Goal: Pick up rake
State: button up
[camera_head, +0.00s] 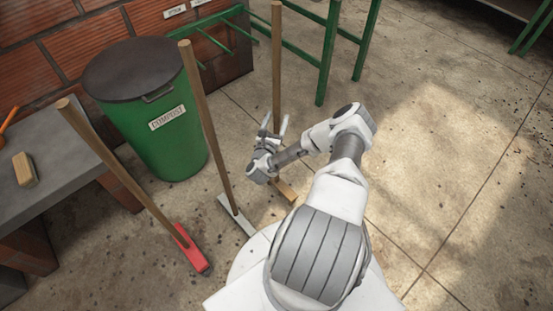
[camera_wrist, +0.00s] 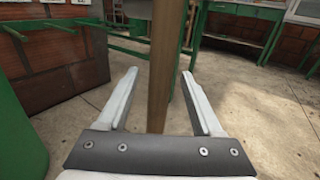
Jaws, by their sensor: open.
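Three long wooden-handled tools stand upright or leaning, and I cannot tell from their heads which one is the rake. The right tool (camera_head: 277,60) has a tan wooden head (camera_head: 285,190) on the floor. The middle tool (camera_head: 206,120) has a grey head, and the left tool (camera_head: 115,165) has a red head. My gripper (camera_head: 275,123) is open at the lower part of the right tool's handle. In the wrist view, that handle (camera_wrist: 166,65) stands upright between the spread fingers of my gripper (camera_wrist: 159,73), with visible gaps beside it.
A green compost bin (camera_head: 160,130) with a dark lid stands behind the left and middle tools. A grey bench (camera_head: 60,150) holding a brush (camera_head: 24,169) is at the left. Green metal frames (camera_head: 328,55) stand at the back. The floor at the right is clear.

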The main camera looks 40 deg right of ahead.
jog(key=shift+c, duration=0.2)
grip_shut()
dwell(0.3)
jog(key=shift+w+d+r, duration=0.1)
dwell(1.0)
